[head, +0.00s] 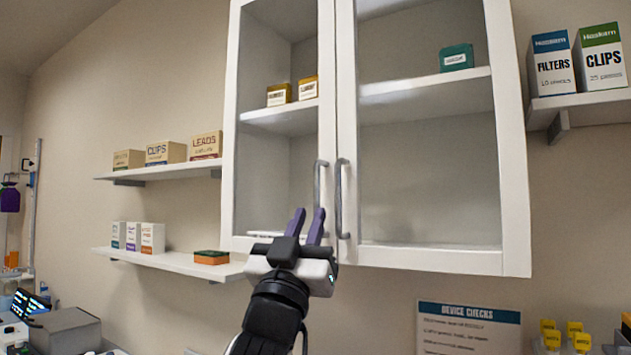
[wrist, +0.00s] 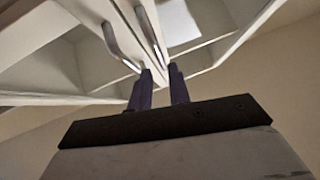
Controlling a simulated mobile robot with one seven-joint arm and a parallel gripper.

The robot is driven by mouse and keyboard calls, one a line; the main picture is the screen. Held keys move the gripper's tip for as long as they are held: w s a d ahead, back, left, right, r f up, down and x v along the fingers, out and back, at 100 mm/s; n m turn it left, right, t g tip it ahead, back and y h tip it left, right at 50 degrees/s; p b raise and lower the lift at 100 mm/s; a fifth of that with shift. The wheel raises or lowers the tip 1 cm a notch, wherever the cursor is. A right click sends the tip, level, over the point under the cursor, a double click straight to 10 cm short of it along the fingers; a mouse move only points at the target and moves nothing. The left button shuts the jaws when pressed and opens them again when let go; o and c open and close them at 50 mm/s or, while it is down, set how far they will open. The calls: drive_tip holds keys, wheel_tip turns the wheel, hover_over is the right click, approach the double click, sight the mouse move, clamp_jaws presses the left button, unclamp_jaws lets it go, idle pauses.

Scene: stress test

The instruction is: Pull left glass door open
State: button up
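The white wall cabinet has a left glass door (head: 230,150) and a right glass door (head: 512,150), both looking closed. The left door's grey bar handle (head: 317,185) stands upright by the centre seam, next to the right door's handle (head: 340,200). My gripper (head: 308,213) is open, its two purple fingers pointing up near the lower end of the left handle. In the wrist view, my gripper (wrist: 160,74) shows a gap between its fingers, and two handles rise beyond the tips. I cannot tell whether a finger touches a handle.
Small boxes stand inside the cabinet. Shelves with boxes flank it: a lower left shelf (head: 170,262), an upper left shelf (head: 170,173) and a right shelf (head: 580,108). A sign (head: 468,328) hangs below. The space before the left door looks clear apart from my arm.

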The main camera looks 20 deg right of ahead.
sight(316, 198)
drive_tip(key=p+x, duration=0.2)
drive_tip(key=x, duration=0.4)
drive_tip(key=shift+w, duration=0.1)
drive_tip(key=shift+c, duration=0.2)
clamp_jaws()
